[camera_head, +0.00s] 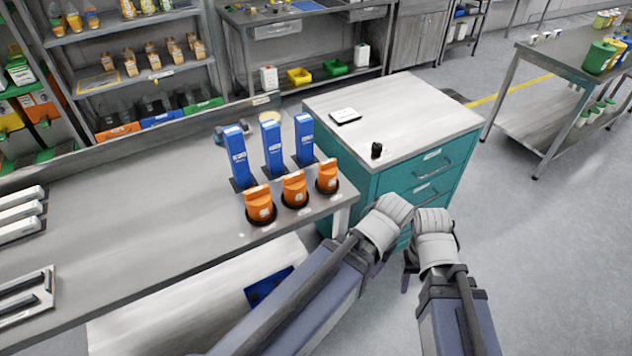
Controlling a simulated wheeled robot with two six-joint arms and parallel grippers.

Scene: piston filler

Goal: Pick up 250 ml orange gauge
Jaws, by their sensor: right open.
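Three orange gauges stand in a row in dark round bases on the steel bench: a left one (260,204), a middle one (294,188) and a right one (326,176). Their labels are too small to read, so I cannot tell which is 250 ml. My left gripper (379,264) is mostly hidden behind its pale wrist, right of the gauges and apart from them. My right gripper (409,268) is open, beside the left one, farther from the gauges; its fingers are partly hidden by the wrist.
Three upright blue blocks (273,147) stand right behind the gauges. The bench (150,220) is clear to their left, up to white trays (22,214). A teal drawer cabinet (440,180) adjoins on the right, with a small black object (376,150) on top.

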